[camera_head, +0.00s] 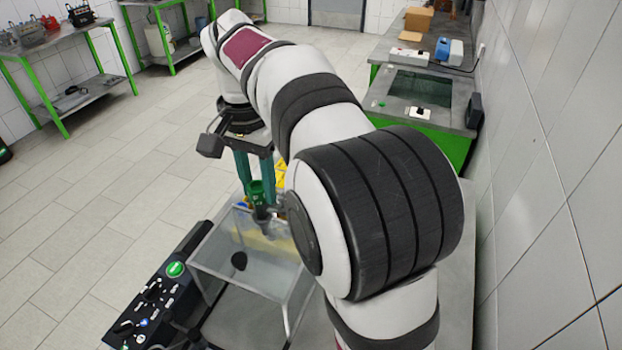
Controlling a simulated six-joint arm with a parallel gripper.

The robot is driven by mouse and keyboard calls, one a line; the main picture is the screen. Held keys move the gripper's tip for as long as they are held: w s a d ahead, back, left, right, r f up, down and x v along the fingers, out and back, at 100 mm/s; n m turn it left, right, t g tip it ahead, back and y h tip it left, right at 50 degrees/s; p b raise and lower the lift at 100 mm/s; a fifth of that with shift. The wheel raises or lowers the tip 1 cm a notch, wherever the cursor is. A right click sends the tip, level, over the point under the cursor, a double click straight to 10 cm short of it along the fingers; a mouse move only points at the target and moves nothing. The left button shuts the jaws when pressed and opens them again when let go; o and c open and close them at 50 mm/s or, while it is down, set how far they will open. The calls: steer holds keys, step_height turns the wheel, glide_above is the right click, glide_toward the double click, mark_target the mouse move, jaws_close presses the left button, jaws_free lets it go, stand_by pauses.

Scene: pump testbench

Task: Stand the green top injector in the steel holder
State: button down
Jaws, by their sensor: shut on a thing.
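My gripper (257,187) points down left of my arm, above a clear box. Its two dark green fingers are shut on the green top injector (256,194). The injector looks upright, with its green top between the fingers and a grey lower part below. That lower part is over or behind the clear box's back edge; I cannot tell whether it touches anything. I cannot make out the steel holder for certain; my arm hides much of the bench to the right.
The clear box (222,262) stands on the bench below my gripper. A black control panel (160,290) with a green button lies to its left. Yellow parts (280,176) show behind my gripper. A green-framed bench (424,92) stands at the back right, beside the tiled wall.

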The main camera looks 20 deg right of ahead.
steer(key=s+a+r+m, duration=0.1)
steer(key=s+a, duration=0.2)
steer(key=a, duration=0.6)
steer(key=s+a+f+m, duration=0.4)
steer(key=s+f+m, duration=0.1)
steer(key=f, duration=0.3)
steer(key=s+a+f+m, duration=0.4)
steer(key=s+f+m, duration=0.2)
steer(key=s+f, duration=0.1)
steer(key=shift+f+m, duration=0.3)
steer(key=shift+f, duration=0.35)
steer(key=shift+f, duration=0.15)
steer(key=shift+f, duration=1.35)
steer(key=shift+f, duration=0.1)
steer(key=shift+f, duration=0.75)
steer(key=shift+f, duration=0.4)
